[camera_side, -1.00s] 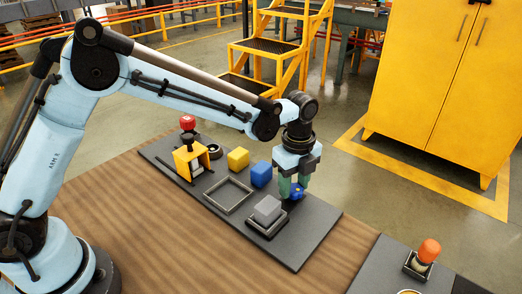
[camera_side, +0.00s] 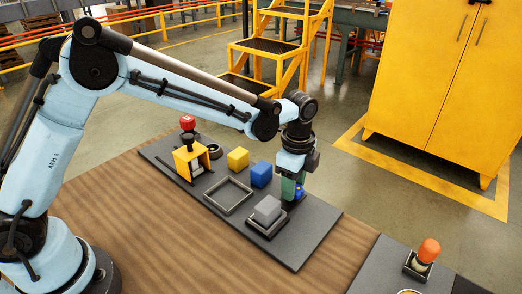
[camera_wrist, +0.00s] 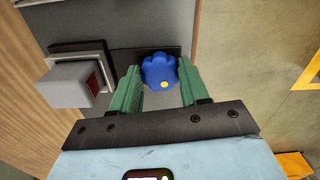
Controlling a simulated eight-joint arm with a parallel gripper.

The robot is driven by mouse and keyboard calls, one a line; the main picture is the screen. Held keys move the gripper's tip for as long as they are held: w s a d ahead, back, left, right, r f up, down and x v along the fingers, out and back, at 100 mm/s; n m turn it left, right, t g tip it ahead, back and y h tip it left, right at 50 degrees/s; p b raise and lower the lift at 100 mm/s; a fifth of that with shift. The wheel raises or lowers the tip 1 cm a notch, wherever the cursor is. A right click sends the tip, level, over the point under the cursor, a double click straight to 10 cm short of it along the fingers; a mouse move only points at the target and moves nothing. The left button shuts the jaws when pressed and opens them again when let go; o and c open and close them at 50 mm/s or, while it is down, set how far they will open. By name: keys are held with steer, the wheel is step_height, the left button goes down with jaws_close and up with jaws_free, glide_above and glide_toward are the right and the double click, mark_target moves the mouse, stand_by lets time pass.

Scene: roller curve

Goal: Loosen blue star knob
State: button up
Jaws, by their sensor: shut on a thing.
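The blue star knob (camera_wrist: 159,70) has a lobed rim and a yellow dot, which faces my gripper's body in the wrist view. In the side view the knob (camera_side: 299,192) shows only in part, at the right edge of the dark plate. My gripper (camera_wrist: 160,76) has two green fingers, one on each side of the knob, and is shut on it. In the side view my gripper (camera_side: 294,190) points down over the knob, and its near finger hides much of it.
A grey block (camera_side: 267,209) in a dark square holder stands close to my gripper. A blue block (camera_side: 261,174), a yellow block (camera_side: 238,159) and an empty square frame (camera_side: 228,195) lie farther left on the dark plate (camera_side: 310,238). A yellow stand with a red knob (camera_side: 187,122) is beyond them.

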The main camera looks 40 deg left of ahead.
steer(key=n, duration=0.5)
steer(key=shift+s+n, duration=0.1)
steer(key=shift+n, duration=0.2)
steer(key=n, duration=0.5)
steer(key=shift+d, duration=0.1)
steer(key=n, duration=0.5)
steer(key=shift+n, duration=0.4)
steer(key=n, duration=0.5)
steer(key=shift+d, duration=0.1)
steer(key=o, duration=1.1)
